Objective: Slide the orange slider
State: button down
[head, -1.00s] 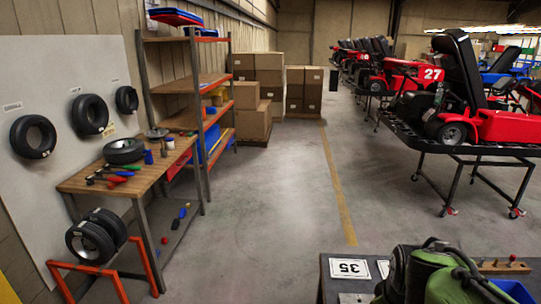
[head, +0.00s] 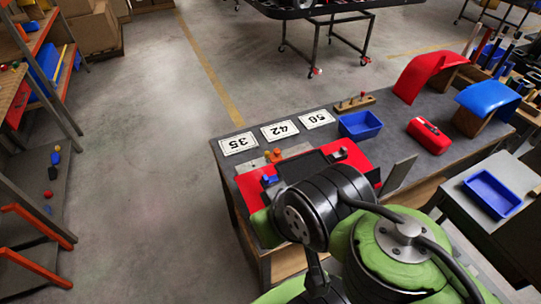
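A red panel (head: 354,161) with a dark middle part lies on the grey workbench (head: 225,165) in the head view. A small orange piece (head: 274,155), which looks like the orange slider, is at the panel's far left part, on a light strip. A small blue piece (head: 269,181) is nearer to me at the panel's left. My green and black arm covers the panel's near side. My gripper is not seen; it is out of frame or hidden behind the arm.
Number cards (head: 280,130) lie along the bench's far left edge. A blue tray (head: 361,125), a red box (head: 429,135) and red (head: 432,73) and blue (head: 488,97) curved covers stand to the right. Open floor (head: 150,170) is at the left.

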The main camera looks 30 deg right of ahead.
aim_at(275, 157)
jog(key=z, duration=0.85)
